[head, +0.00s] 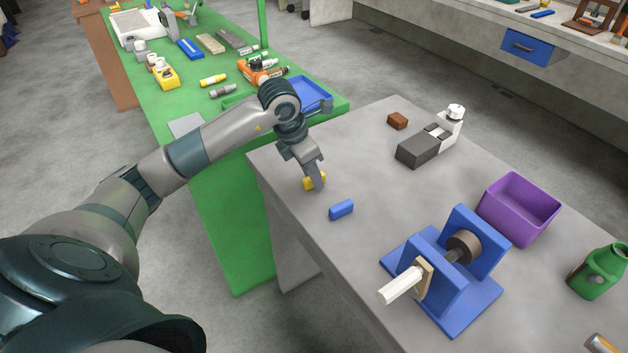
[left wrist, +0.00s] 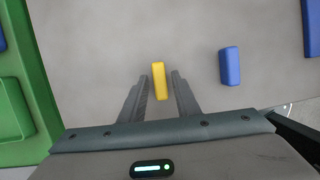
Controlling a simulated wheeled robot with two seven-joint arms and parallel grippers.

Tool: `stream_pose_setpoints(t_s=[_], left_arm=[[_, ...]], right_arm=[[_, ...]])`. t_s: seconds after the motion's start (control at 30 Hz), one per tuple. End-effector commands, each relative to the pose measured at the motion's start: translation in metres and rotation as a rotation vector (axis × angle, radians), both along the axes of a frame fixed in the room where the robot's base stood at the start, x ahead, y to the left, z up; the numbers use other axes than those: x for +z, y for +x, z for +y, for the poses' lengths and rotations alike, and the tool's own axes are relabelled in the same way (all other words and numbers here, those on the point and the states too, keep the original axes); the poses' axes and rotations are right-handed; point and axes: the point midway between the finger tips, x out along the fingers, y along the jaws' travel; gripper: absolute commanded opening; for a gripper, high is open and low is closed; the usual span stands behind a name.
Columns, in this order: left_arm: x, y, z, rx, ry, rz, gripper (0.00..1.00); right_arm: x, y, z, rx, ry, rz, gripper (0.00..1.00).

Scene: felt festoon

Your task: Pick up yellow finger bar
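The yellow finger bar (head: 309,183) lies on the grey table near its left edge, partly hidden behind my left gripper in the head view. My left gripper (head: 314,184) points down over it. In the left wrist view, the yellow bar (left wrist: 158,80) lies between the two fingers of the left gripper (left wrist: 160,78), with a gap on each side. The fingers are open and do not touch the bar. I cannot tell how high the fingertips are above the table. My right gripper is not in view.
A blue bar (head: 341,210) lies just right of the yellow one. A blue fixture (head: 440,318), a purple bin (head: 519,209), a brown block (head: 397,121) and a grey-and-white device (head: 419,150) stand farther right. The green table (head: 228,239) adjoins at left.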

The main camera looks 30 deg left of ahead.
Motion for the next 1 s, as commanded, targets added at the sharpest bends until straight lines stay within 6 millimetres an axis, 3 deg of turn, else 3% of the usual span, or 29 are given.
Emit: stream_pose_setpoints(t_s=[0.03, 0.1, 0.57, 0.9, 1.0], left_arm=[[0.0, 0.0, 0.0, 0.0, 0.0, 0.0, 0.16], [0.0, 0.0, 0.0, 0.0, 0.0, 0.0, 0.0], [0.004, 0.0, 0.0, 0.0, 0.0, -0.001, 0.0], [0.042, 0.001, 0.0, -0.001, 0.001, -0.006, 0.0], [0.051, 0.004, -0.02, -0.005, -0.002, -0.006, 0.0]], right_arm=[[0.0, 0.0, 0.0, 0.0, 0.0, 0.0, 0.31], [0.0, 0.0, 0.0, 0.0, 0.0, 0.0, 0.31], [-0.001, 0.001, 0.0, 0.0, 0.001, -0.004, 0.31], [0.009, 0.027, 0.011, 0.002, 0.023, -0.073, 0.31], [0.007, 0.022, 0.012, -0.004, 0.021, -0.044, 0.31]])
